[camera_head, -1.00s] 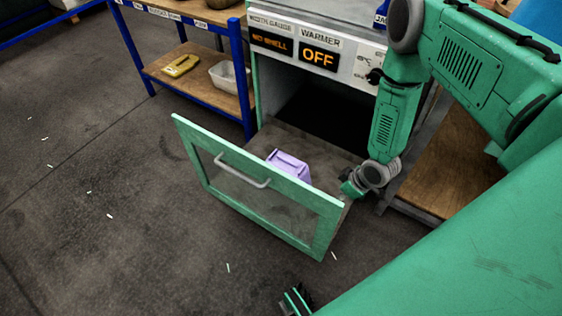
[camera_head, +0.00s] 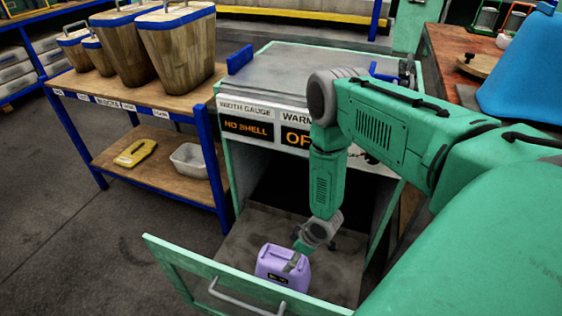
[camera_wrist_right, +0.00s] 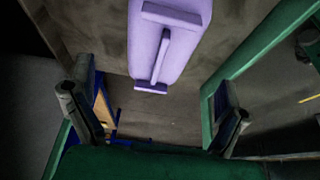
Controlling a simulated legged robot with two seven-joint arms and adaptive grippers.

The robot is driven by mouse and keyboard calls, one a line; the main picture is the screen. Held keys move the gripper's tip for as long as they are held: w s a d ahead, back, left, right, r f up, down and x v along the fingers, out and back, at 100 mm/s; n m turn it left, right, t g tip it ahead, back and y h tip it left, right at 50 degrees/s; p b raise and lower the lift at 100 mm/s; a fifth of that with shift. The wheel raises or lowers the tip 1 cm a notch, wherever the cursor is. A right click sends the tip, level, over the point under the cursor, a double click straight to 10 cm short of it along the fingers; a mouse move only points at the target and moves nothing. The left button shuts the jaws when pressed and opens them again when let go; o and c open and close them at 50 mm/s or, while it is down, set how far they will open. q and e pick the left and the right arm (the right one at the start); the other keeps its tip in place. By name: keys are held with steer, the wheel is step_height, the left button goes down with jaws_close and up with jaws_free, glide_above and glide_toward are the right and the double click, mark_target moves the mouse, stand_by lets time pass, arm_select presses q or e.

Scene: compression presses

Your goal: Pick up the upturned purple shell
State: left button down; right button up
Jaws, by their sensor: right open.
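The purple shell (camera_head: 282,272) sits on the grey floor of the pulled-out drawer (camera_head: 245,238) of the warmer. It also shows at the top middle of the right wrist view (camera_wrist_right: 165,55), with a raised bar along its face. My right gripper (camera_head: 303,252) is at the shell's upper right edge in the head view, overlapping it in the picture. In the right wrist view its two fingers (camera_wrist_right: 155,110) are spread wide, with the shell beyond them and nothing between the tips. Whether they touch the shell is unclear. My left gripper is not visible.
The drawer's green-framed front (camera_head: 185,268) with a handle stands at the near side. The warmer's panel (camera_head: 255,122) reads NO SHELL, partly covered by my right arm. A blue-legged shelf (camera_head: 165,170) with wooden buckets, a yellow object and a white bin stands left.

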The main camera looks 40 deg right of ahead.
mark_target(288, 257)
steer(key=b+x, duration=0.1)
steer(key=x, duration=0.2)
steer(key=shift+w+f, duration=0.15)
steer(key=shift+f, duration=0.1)
steer(key=b+x, duration=0.2)
steer(key=x, duration=0.1)
steer(key=shift+w+a+f, duration=0.15)
steer(key=shift+f, duration=0.25)
steer(key=shift+w+a+f, duration=0.15)
steer(key=shift+f, duration=0.05)
steer(key=c, duration=1.6)
